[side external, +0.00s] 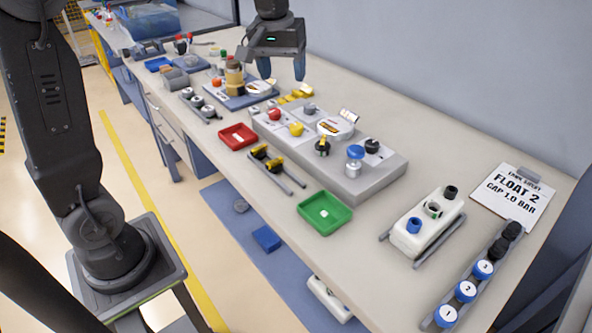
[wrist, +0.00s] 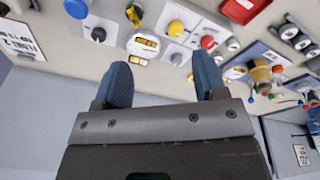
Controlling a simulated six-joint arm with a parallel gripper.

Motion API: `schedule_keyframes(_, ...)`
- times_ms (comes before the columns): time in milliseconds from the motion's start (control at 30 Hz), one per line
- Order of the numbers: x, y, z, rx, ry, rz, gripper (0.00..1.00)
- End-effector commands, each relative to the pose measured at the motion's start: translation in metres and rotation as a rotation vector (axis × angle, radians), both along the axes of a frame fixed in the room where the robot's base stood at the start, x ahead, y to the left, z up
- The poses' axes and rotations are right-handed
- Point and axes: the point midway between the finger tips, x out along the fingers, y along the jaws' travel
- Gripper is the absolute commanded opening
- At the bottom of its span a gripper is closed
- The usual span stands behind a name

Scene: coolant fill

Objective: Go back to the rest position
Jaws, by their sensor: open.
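My gripper (side external: 281,68) hangs above the back edge of the bench, near the grey wall, with its two blue-tipped fingers apart. In the wrist view my gripper (wrist: 162,80) shows the same two fingers spread with nothing between them. The grey panel block (side external: 375,183) with red, yellow, black and blue knobs stands in front of and below my gripper, apart from it. No object is held.
The bench (side external: 380,270) carries a red tray (side external: 238,136), a green tray (side external: 325,212), a white reservoir block (side external: 428,222), a rack of numbered blue caps (side external: 466,290) and a FLOAT 2 card (side external: 513,197). A brass-coloured cylinder assembly (side external: 234,78) stands left of my gripper.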

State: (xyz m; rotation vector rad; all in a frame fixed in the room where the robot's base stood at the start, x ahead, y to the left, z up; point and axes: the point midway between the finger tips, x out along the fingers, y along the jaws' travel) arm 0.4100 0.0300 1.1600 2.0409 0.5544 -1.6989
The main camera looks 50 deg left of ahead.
Motion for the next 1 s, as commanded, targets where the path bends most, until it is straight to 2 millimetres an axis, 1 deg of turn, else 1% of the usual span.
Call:
schedule_keyframes(33, -0.021, -0.012, 0.007, 0.012, -0.030, -0.053, 0.65)
schedule_keyframes(133, -0.059, -0.031, 0.012, 0.037, -0.085, -0.158, 0.65)
schedule_keyframes(233, -0.097, -0.047, 0.010, 0.065, -0.137, -0.260, 0.65)
schedule_keyframes(300, -0.123, -0.056, 0.005, 0.086, -0.175, -0.331, 0.65)
schedule_keyframes(400, -0.157, -0.067, -0.007, 0.113, -0.222, -0.423, 0.65)
schedule_keyframes(500, -0.181, -0.073, -0.019, 0.136, -0.261, -0.494, 0.65)
schedule_keyframes(600, -0.197, -0.077, -0.030, 0.152, -0.285, -0.543, 0.65)
schedule_keyframes(700, -0.204, -0.079, -0.036, 0.162, -0.299, -0.567, 0.65)
schedule_keyframes(1000, -0.206, -0.079, -0.038, 0.164, -0.301, -0.574, 0.65)
